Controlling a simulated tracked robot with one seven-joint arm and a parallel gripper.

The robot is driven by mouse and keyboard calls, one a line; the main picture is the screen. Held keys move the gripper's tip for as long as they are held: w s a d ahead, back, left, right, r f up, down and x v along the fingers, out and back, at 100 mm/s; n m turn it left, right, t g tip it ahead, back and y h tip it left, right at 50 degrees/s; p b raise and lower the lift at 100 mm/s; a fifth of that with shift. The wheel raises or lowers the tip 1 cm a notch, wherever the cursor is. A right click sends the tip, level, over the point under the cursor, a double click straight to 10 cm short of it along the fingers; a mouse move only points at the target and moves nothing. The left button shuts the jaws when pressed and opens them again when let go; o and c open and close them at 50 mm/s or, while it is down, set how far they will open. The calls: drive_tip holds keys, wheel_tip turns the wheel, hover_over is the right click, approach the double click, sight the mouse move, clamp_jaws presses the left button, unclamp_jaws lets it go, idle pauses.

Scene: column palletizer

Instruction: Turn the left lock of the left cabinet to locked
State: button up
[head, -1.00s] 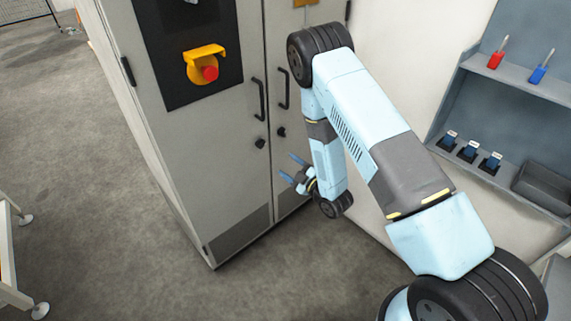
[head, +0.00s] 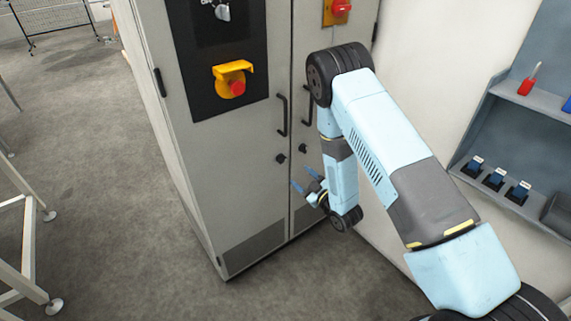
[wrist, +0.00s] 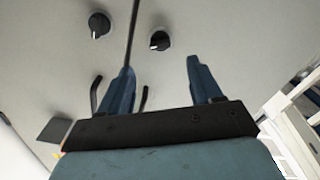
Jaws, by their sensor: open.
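The left cabinet is tall and grey with two shut doors (head: 240,175). Its left lock, a small black knob (head: 280,158), sits below the left door handle. The other lock (head: 302,149) is on the right door. The wrist view looks inverted, handles below locks; there the left lock (wrist: 159,41) seems the one right of the door seam, and the other lock (wrist: 99,24) is left. My gripper (head: 304,180) is open and empty, below and right of the left lock in the head view. In the wrist view its blue fingers (wrist: 160,70) are apart from both locks. The lock's setting is unclear.
Black door handles (head: 282,115) stand out above the locks. A yellow-hooded red button (head: 237,87) is on the left door. A red switch (head: 341,8) is higher on the right door.

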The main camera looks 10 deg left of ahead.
sight(280, 158)
drive_tip(key=x, duration=1)
drive_tip(key=shift+w+a, duration=0.25)
drive_tip(key=shift+w, duration=0.1)
drive_tip(key=c, duration=1)
drive_tip(key=shift+c, duration=0.2)
drive_tip(key=shift+n, duration=0.3)
drive_tip(key=n, duration=1.1)
drive_tip(key=shift+r+n, duration=0.1)
drive_tip(key=shift+n, duration=0.2)
drive_tip(key=shift+s, duration=0.1)
